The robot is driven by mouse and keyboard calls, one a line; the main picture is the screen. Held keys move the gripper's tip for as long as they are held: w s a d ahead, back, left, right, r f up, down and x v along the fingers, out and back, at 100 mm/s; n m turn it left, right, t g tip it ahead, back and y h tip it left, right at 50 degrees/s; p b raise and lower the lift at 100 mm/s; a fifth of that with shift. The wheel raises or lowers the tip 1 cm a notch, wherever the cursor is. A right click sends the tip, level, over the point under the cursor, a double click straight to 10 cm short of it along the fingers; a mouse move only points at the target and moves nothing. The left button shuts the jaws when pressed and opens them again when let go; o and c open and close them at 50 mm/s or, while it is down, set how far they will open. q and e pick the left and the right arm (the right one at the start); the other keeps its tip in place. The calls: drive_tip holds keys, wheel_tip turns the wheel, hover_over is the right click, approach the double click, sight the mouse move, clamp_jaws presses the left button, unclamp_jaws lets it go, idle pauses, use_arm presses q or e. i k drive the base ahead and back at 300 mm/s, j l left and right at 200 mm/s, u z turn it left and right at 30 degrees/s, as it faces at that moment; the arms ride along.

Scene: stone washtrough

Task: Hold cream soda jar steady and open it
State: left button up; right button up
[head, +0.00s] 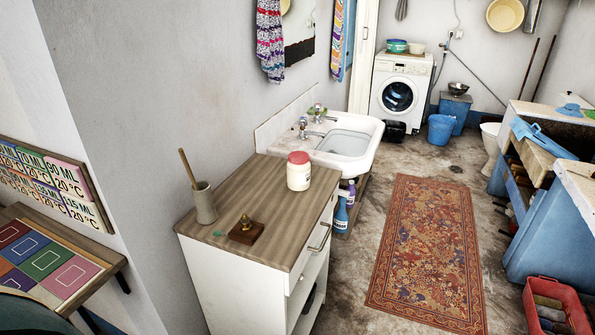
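A white jar with a red lid (299,171), which looks like the cream soda jar, stands upright on the wooden top of a white cabinet (240,199). It is near the cabinet's far right corner, close to the sink. The lid sits on the jar. Its label is too small to read. Neither of my grippers shows in the head view, and nothing touches the jar.
A grey cup with a wooden stick (204,203) and a small brown block with a brass piece (245,229) stand on the same top. A white sink (345,142) adjoins behind. A patterned rug (430,250) covers open floor to the right.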

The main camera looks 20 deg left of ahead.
sight(299, 176)
drive_tip(key=u, duration=0.45)
drive_tip(key=i+l+u, duration=0.15)
drive_tip(key=u, duration=0.8)
drive_tip(key=i+l+u, duration=0.15)
drive_tip(key=l+u, duration=0.65)
drive_tip(key=l, duration=0.25)
drive_tip(key=i+l+u, duration=0.2)
drive_tip(key=l, duration=0.9)
drive_tip(key=k+j, duration=0.05)
drive_tip(key=k, duration=0.1)
